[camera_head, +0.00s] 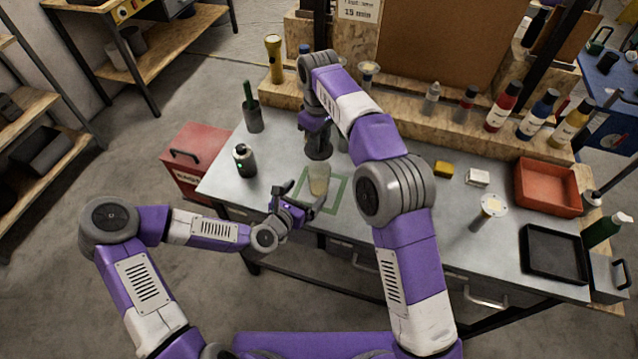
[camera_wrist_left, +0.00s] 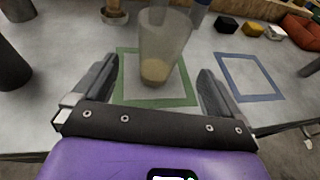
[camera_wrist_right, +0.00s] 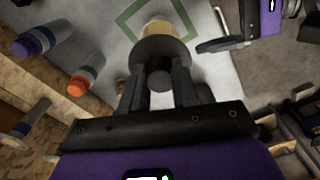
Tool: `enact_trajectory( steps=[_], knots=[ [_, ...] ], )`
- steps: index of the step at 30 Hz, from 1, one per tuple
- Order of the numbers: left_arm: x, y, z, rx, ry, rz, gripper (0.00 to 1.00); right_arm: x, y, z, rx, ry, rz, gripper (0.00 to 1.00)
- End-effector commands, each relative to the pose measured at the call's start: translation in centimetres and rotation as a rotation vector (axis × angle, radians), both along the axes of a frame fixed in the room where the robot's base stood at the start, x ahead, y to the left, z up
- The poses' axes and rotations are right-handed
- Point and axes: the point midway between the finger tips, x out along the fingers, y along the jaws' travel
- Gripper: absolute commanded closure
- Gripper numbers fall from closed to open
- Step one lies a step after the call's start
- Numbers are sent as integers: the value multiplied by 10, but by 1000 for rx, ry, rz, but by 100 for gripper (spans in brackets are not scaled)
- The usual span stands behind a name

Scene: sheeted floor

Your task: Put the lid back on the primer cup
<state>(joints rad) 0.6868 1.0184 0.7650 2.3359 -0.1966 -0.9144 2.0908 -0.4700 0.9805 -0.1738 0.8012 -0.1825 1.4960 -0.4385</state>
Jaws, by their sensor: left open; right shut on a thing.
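The primer cup (camera_head: 319,180) is a translucent tumbler with beige primer in its bottom. It stands upright at the green square outline on the bench and also shows in the left wrist view (camera_wrist_left: 163,45). My left gripper (camera_head: 304,198) is open, its fingers spread on either side of the cup in the left wrist view and apart from it. My right gripper (camera_wrist_right: 158,82) points down, shut on the knob of a dark round lid (camera_wrist_right: 160,48).
A dark bottle (camera_head: 244,160) and a pot with a green handle (camera_head: 252,115) stand left of the cup. A funnel-like piece (camera_head: 490,208), a red tray (camera_head: 548,187) and a black tray (camera_head: 553,254) are to the right. A blue square outline (camera_wrist_left: 250,77) is bare.

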Motion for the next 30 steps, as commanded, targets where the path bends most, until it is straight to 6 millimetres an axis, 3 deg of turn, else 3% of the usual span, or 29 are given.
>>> enact_trajectory(
  steps=[6, 12, 18, 28, 30],
  knots=[
    [37, -22, -13, 0, -1, -2, 1, 0, 0, 0, 0, 0, 0, 98],
    [61, -35, -22, 0, 0, -2, 1, 0, 0, 0, 0, 0, 0, 98],
    [72, -41, -25, 1, 0, -1, 1, 0, 0, 0, 0, 0, 0, 98],
    [73, -41, -26, 0, 0, -1, 1, 0, 0, 0, 0, 0, 0, 98],
    [73, -41, -26, 0, 0, -1, 12, 0, 0, 0, 0, 0, 0, 98]
  ],
)
